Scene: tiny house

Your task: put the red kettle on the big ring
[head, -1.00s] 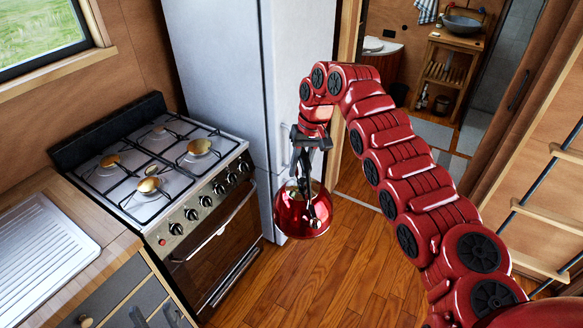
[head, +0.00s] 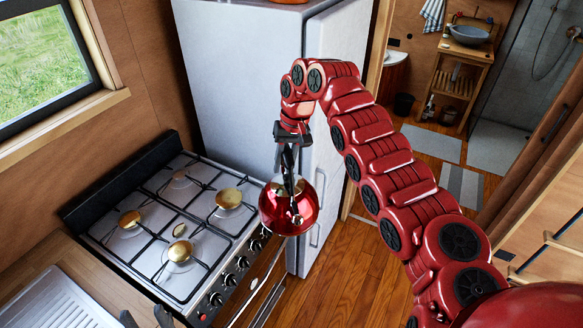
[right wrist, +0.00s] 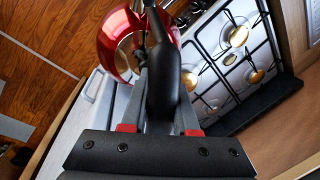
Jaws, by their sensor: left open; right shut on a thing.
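The red kettle (head: 275,207) is shiny and hangs in the air beside the stove's front right corner. My right gripper (head: 288,165) is shut on its black handle from above. In the right wrist view the kettle (right wrist: 112,38) shows at the top, with its dark handle (right wrist: 170,85) between the fingers. The stove (head: 160,205) has several brass-capped burners under black grates.
A tall white fridge (head: 240,80) stands behind the stove and kettle. A wooden counter with a metal drainer (head: 55,302) lies at the front left. The stove top is empty. A window (head: 40,60) is at the upper left; wooden floor (head: 345,275) is open at right.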

